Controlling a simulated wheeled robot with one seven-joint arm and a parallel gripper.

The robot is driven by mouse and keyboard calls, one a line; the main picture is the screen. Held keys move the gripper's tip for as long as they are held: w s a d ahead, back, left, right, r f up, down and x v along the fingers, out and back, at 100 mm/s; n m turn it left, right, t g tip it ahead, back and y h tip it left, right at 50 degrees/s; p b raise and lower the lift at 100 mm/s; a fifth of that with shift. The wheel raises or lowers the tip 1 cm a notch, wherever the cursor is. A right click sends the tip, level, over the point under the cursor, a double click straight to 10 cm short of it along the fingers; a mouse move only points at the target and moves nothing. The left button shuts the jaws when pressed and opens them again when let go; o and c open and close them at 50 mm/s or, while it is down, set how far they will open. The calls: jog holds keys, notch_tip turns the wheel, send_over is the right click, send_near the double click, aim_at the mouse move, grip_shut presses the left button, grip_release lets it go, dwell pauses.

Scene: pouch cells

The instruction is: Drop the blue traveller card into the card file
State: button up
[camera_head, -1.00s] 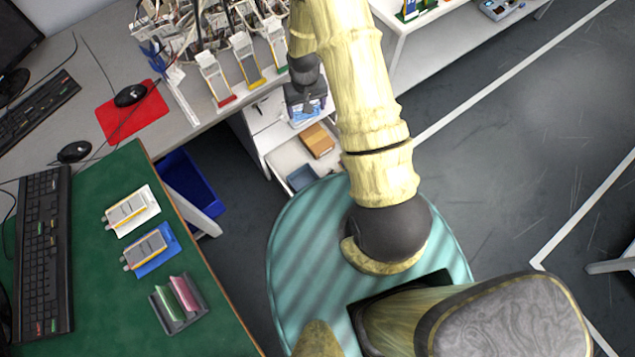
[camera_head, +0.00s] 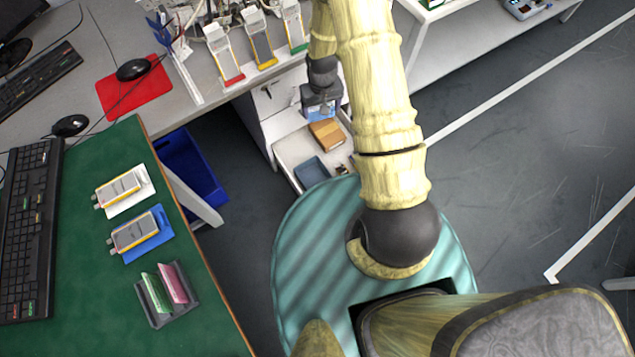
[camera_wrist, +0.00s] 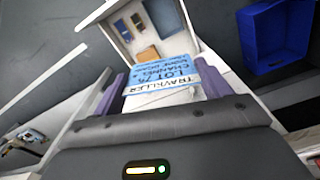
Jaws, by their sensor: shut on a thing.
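The blue traveller card (camera_head: 319,115) is in my gripper (camera_head: 321,103) over the open drawer in the head view. A dark grey slotted holder (camera_head: 187,310), which looks like the card file, lies on the green mat at lower left. It holds a green piece (camera_head: 156,292) and a pink piece (camera_head: 173,283). My gripper is well away from it, up and to the right.
The open white drawer (camera_head: 287,158) holds a brown block (camera_head: 326,134) and a blue-grey item (camera_head: 311,172). Pouch cells lie on a white plate (camera_head: 146,201) and a blue plate (camera_head: 155,248) on the green mat (camera_head: 98,283). A blue bin (camera_head: 188,175) stands below the desk.

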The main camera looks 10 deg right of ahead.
notch_tip(320, 180, down, 39)
jog(key=n+b, duration=0.3)
jog(key=b, duration=2.9)
jog(key=shift+r, duration=0.1)
jog(key=shift+s+b, duration=0.1)
jog(key=shift+b, duration=0.2)
notch_tip(320, 180, down, 6)
jog(key=b, duration=0.5)
jog(key=o, duration=1)
